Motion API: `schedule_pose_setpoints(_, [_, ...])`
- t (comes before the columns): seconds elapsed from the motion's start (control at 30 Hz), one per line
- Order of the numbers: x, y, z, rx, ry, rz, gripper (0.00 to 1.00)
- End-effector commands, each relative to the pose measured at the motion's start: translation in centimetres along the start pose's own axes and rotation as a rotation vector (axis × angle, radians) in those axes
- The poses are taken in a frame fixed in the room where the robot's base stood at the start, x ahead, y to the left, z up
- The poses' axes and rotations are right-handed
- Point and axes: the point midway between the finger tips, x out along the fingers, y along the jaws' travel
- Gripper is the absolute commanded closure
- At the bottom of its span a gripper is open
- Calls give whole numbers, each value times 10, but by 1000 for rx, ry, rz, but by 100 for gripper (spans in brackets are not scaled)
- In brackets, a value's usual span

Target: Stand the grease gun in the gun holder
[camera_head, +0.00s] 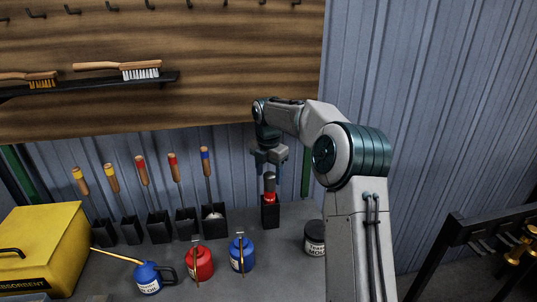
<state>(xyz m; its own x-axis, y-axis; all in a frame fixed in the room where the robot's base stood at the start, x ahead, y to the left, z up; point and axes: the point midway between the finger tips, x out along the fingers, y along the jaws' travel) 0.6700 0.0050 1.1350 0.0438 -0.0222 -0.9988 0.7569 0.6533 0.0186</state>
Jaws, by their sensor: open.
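The grease gun (270,193), red with a dark grey top end, stands upright in the gun holder (270,214), a narrow black box on the bench. Its lower part is hidden inside the holder. My gripper (268,172) points down just above the gun's top end, with its fingers apart and nothing held between them. I cannot tell whether a finger touches the gun.
Black bins (159,227) with coloured-handled tools stand to the left. A red can (200,262), blue cans (241,254) and a dark jar (315,238) stand in front. A yellow absorbent box (45,245) is at far left. A brush shelf (110,83) hangs above.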

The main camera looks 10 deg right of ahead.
Motion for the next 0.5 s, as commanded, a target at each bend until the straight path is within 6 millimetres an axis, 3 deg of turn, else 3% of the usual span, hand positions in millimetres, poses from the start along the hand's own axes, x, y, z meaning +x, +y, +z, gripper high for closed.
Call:
schedule_pose_setpoints(0.3, [-74,1,0,-1,-4,4,41])
schedule_pose_setpoints(0.5, [-100,1,0,-1,-2,2,41])
